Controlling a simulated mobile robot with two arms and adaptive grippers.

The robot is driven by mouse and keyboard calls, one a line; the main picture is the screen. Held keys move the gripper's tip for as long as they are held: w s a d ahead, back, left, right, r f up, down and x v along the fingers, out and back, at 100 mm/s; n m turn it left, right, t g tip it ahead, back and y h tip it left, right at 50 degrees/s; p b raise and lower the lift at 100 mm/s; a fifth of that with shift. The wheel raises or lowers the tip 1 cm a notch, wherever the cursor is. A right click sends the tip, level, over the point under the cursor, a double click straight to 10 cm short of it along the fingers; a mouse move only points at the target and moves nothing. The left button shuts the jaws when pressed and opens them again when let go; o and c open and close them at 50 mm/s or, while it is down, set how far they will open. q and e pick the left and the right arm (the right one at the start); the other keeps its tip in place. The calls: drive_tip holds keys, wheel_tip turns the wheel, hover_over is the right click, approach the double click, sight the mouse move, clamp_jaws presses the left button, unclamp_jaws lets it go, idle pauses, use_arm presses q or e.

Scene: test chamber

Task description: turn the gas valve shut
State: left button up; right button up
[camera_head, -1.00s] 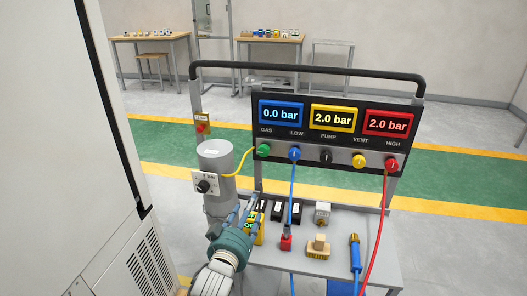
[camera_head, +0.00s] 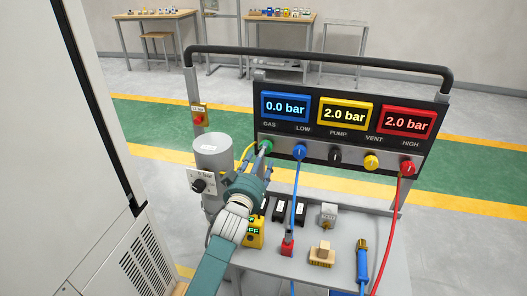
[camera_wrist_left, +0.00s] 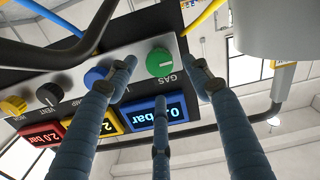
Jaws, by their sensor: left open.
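The gas valve is a green round knob (camera_head: 265,146) under the GAS label at the left end of the panel (camera_head: 310,150). It also shows in the left wrist view, where the panel appears upside down, as the green knob (camera_wrist_left: 160,62) with a white pointer mark. My left gripper (camera_head: 259,160) is just in front of and below this knob, partly covering it. In the left wrist view its three blue-grey fingers (camera_wrist_left: 160,78) are spread open, with the knob between their tips. Contact cannot be told. My right gripper is not in view.
A blue knob (camera_head: 300,152) sits close to the right of the green one, with a blue hose. Displays read 0.0, 2.0 and 2.0 bar. A grey cylinder (camera_head: 212,155) stands at left. The cart shelf below holds a yellow device (camera_head: 254,236) and several small parts.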

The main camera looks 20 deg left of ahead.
use_arm(q)
drive_tip(key=w, duration=0.3)
drive_tip(key=shift+w, duration=0.4)
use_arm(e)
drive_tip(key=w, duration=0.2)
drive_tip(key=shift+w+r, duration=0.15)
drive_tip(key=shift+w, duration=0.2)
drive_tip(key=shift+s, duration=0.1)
use_arm(q)
drive_tip(key=c, duration=1.2)
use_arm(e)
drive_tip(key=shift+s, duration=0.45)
